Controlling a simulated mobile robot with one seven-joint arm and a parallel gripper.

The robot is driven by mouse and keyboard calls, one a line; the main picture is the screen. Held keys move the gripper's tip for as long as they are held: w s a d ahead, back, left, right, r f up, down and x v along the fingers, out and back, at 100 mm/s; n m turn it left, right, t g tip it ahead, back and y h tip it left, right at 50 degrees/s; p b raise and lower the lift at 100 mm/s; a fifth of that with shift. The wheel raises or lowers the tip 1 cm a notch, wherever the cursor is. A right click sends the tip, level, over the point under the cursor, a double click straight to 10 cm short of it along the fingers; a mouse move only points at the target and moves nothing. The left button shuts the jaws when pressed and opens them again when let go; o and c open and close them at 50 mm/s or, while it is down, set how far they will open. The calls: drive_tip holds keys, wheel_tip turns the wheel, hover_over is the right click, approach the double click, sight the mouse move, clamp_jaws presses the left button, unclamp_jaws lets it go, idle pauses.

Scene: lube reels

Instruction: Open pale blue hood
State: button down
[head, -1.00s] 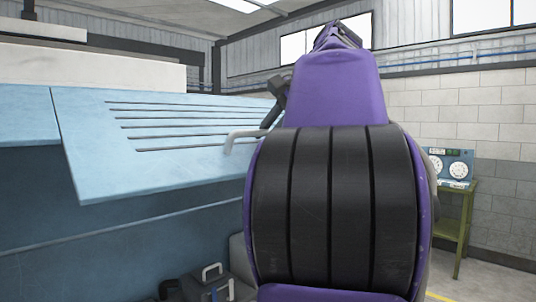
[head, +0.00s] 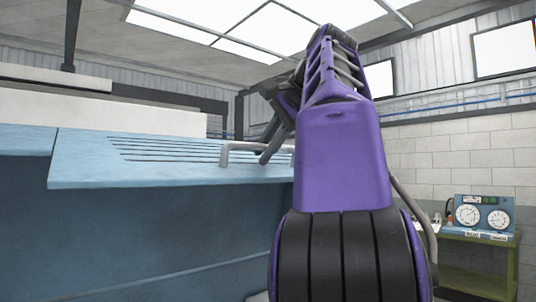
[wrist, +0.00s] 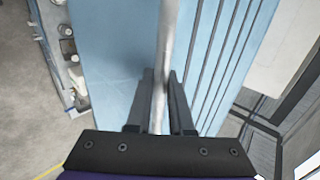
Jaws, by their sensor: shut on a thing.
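The pale blue hood (head: 85,170) is a slotted panel at the left in the head view, seen nearly edge-on, with its near edge raised above the blue body below. It also shows in the wrist view (wrist: 115,60). A grey bar handle (head: 240,147) sticks up at the hood's right side. In the wrist view the handle (wrist: 166,45) runs between the dark fingers. My gripper (wrist: 162,88) is shut on the handle. In the head view my purple arm hides part of the hood's right end.
A blue gauge box (head: 483,216) stands on a green table (head: 465,244) at the right. A white block (head: 160,121) is behind the hood. In the wrist view, fittings (wrist: 68,60) lie left of the hood, beside open floor (wrist: 30,110).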

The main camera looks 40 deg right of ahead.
drive_tip(key=shift+r, duration=0.1)
drive_tip(key=c, duration=0.8)
unclamp_jaws()
drive_tip(key=shift+s, duration=0.15)
